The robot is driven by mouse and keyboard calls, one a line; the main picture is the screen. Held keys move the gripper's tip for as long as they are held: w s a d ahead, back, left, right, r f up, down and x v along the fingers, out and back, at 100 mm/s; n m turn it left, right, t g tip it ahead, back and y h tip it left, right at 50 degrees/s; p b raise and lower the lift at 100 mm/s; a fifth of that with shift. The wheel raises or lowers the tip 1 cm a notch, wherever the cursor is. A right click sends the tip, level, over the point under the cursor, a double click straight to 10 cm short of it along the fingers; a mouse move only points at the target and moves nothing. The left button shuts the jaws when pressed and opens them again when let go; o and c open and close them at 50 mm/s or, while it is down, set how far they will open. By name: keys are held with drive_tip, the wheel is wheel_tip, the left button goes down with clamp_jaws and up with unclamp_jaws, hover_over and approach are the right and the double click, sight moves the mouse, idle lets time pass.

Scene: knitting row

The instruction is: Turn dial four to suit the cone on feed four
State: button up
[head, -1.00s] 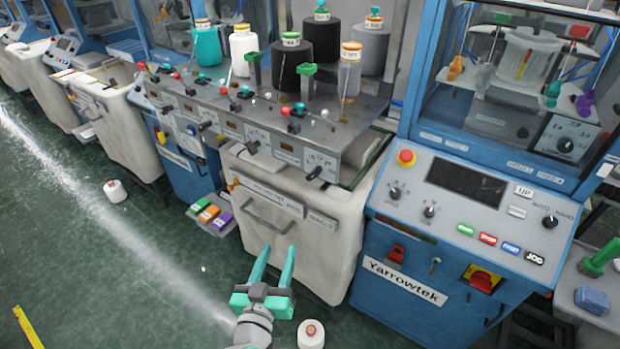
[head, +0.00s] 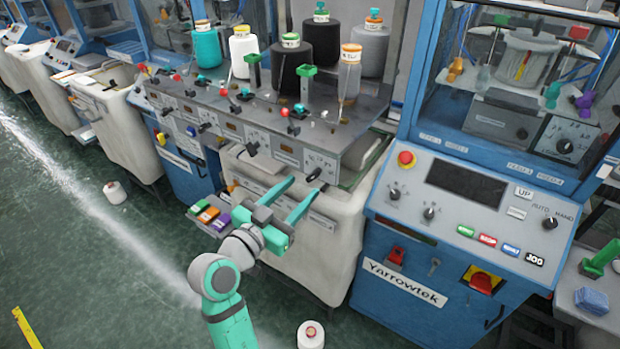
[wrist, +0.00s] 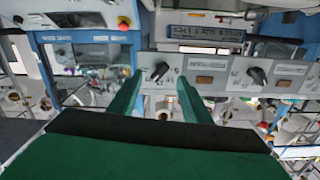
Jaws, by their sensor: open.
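Dial four appears to be the rightmost black pointer knob (head: 314,174) on the front panel of the grey feed unit. It also shows in the wrist view (wrist: 160,71), between and beyond the fingertips. My gripper (head: 305,187) is open and empty just in front of this knob; the wrist view also shows its two green fingers (wrist: 159,82). I see no contact with the knob. Above that end stands a slim translucent grey-brown cone (head: 350,72) with an orange-rimmed top; its label is too small to read. The scale marks are not legible.
More dials, including one at middle (head: 252,147), sit left along the panel. Other cones, such as a black one (head: 290,72), stand on top. A white bin (head: 310,255) is below. The blue control cabinet (head: 385,285) stands close on the right.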

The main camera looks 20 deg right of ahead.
sight(309, 179)
drive_tip(key=x, duration=0.5)
drive_tip(key=shift+w+d, duration=0.2)
drive_tip(key=shift+d, duration=0.1)
clamp_jaws()
drive_tip(key=shift+a, duration=0.2)
drive_tip(key=shift+w+d, duration=0.1)
